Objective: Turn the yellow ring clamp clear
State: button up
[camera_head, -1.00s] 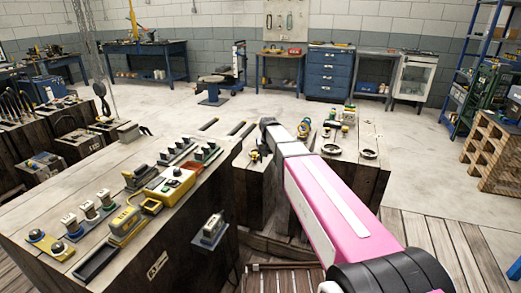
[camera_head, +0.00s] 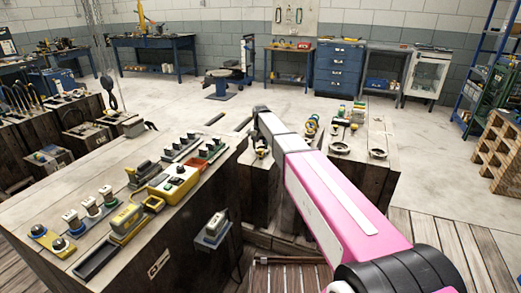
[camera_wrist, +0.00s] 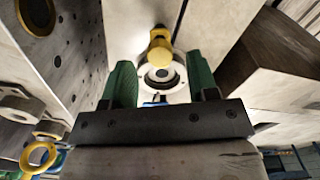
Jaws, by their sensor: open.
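In the wrist view a yellow clamp piece (camera_wrist: 160,50) with a rounded knob end lies over the edge of a pale round ring with a dark centre (camera_wrist: 160,75). It stands between the green fingers of my gripper (camera_wrist: 160,66), which are open with a gap on each side. I cannot tell how far below the fingertips it is. In the head view my pink arm reaches to the wooden blocks, and my gripper is not clearly visible there. A small yellow part (camera_head: 262,152) shows on the block beside the arm.
A large wooden block (camera_head: 60,208) at left carries yellow and grey devices. Another block at right holds ring fittings (camera_head: 340,148). In the wrist view a loose-looking yellow ring (camera_wrist: 40,156) and a dark-centred ring (camera_wrist: 37,15) lie at left.

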aim_at(261, 153)
jog(key=shift+f, duration=1.15)
jog(key=c, duration=0.9)
jog(key=shift+c, duration=0.2)
